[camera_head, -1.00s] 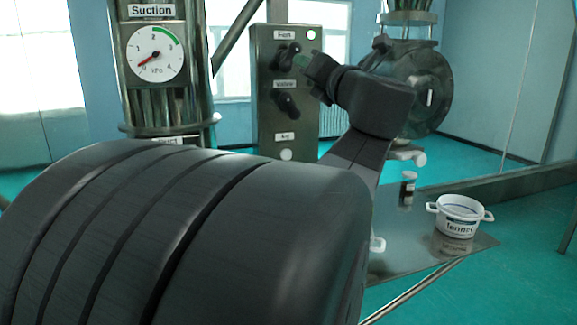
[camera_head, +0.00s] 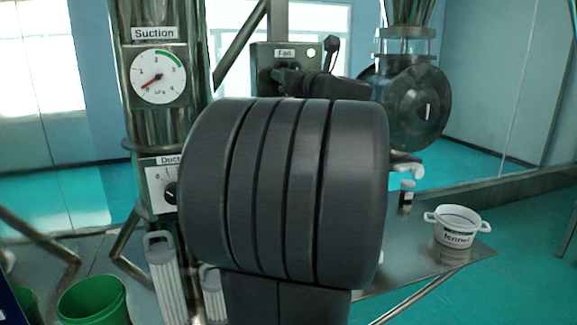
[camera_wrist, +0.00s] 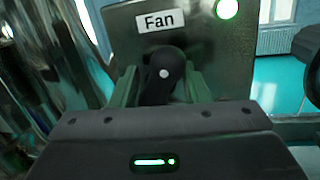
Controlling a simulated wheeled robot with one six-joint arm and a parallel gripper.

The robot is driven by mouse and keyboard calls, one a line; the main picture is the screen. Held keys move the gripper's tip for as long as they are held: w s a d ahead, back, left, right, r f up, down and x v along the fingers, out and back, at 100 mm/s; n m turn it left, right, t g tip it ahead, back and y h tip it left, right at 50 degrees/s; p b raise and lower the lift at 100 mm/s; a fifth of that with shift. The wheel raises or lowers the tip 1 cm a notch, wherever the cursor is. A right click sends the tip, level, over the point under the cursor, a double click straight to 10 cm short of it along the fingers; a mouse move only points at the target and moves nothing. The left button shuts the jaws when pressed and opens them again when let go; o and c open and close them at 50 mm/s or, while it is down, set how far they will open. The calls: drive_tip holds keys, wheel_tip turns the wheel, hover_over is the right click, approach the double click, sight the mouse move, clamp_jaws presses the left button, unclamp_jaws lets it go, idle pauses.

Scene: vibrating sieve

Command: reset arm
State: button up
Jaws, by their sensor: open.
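My gripper (camera_wrist: 163,88) is open in the wrist view, with a finger on each side of the black Fan knob (camera_wrist: 163,75). I cannot tell whether the fingers touch the knob. The knob sits on a metal panel under a "Fan" label (camera_wrist: 158,20), and a green lamp (camera_wrist: 228,9) is lit at the panel's upper right.
A suction gauge (camera_head: 158,76) and a Duct dial (camera_head: 168,190) are on the metal column at left. A white pot (camera_head: 457,226) and a small bottle (camera_head: 406,193) stand on the metal shelf (camera_head: 425,255) at right. A green bin (camera_head: 93,302) is at lower left.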

drive_tip(key=n+p, duration=0.1)
drive_tip(key=n, duration=0.1)
drive_tip(key=shift+r+n+g, duration=0.15)
drive_tip(key=shift+n+g, duration=0.15)
drive_tip(key=shift+n, duration=0.1)
drive_tip(key=shift+n+p, duration=0.3)
drive_tip(key=shift+n, duration=0.2)
